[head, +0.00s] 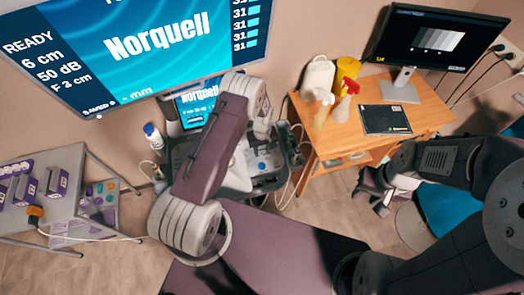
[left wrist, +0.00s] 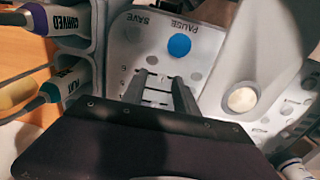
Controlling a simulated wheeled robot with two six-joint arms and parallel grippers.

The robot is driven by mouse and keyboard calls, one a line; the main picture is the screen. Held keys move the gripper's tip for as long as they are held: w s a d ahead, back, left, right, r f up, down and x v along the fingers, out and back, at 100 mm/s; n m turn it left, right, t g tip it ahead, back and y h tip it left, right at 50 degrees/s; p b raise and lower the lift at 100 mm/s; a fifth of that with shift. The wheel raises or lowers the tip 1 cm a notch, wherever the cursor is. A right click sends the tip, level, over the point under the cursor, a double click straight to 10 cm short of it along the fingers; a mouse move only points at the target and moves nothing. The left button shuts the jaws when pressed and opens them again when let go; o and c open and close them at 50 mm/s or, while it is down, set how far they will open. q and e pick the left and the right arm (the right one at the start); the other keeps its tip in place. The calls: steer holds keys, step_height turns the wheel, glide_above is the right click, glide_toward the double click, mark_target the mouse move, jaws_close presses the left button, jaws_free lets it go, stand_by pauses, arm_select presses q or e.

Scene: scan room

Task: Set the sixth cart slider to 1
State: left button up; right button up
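The ultrasound cart's control panel (head: 270,157) is partly covered by my left arm in the head view. In the left wrist view the light grey panel (left wrist: 212,72) carries a blue button (left wrist: 179,45) near the words SAVE and PAUSE. A small label 6 (left wrist: 123,69) marks the slider rows. My left gripper (left wrist: 159,78) is over these rows, its two dark fingers apart with panel showing between them. Slider knobs are too small to tell apart, and I cannot tell whether the fingers touch one. My right gripper (head: 375,195) hangs away from the cart, beside the desk.
A wooden desk (head: 430,105) at right holds a monitor (head: 430,40), bottles and a dark tablet (head: 385,119). A grey side table (head: 75,190) with purple items stands at left. Probes labelled CURVED (left wrist: 72,20) and FLAT (left wrist: 62,85) sit beside the panel.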

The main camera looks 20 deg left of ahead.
mark_target(262, 153)
arm_select(q)
step_height(262, 153, up, 8)
steer(key=shift+w+f+b, duration=0.1)
steer(key=shift+f+b, duration=0.15)
steer(key=shift+b, duration=0.95)
steer(key=shift+a+r, duration=0.1)
steer(key=shift+r, duration=0.45)
